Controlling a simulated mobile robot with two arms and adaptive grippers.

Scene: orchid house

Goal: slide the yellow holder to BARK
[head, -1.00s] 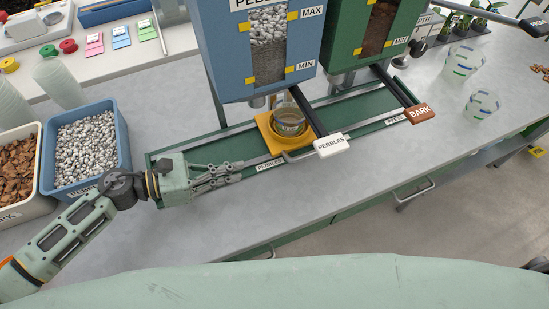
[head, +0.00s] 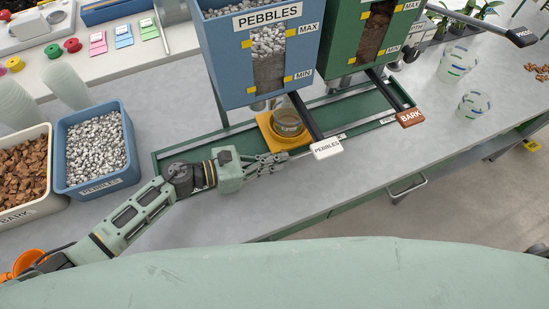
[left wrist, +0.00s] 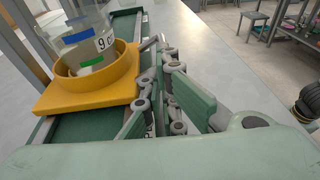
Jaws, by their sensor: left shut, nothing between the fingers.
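The yellow holder (head: 268,127) sits on the green rail (head: 345,106), under the blue PEBBLES hopper. It carries a clear cup (head: 287,124) with something brownish low in it; the cup also shows in the left wrist view (left wrist: 85,45). The brown BARK handle (head: 410,117) is farther right, below the green hopper (head: 345,50). My left gripper (head: 283,160) is shut and empty at the holder's near left side. In the left wrist view its fingers (left wrist: 160,75) are right beside the holder (left wrist: 110,88); I cannot tell whether they touch. My right gripper is not in view.
The white PEBBLES handle (head: 327,149) sticks out just right of the holder, above the rail. Tubs of pebbles (head: 128,178) and bark (head: 45,195) stand left. Clear cups (head: 473,104) stand right. The counter in front of the rail is clear.

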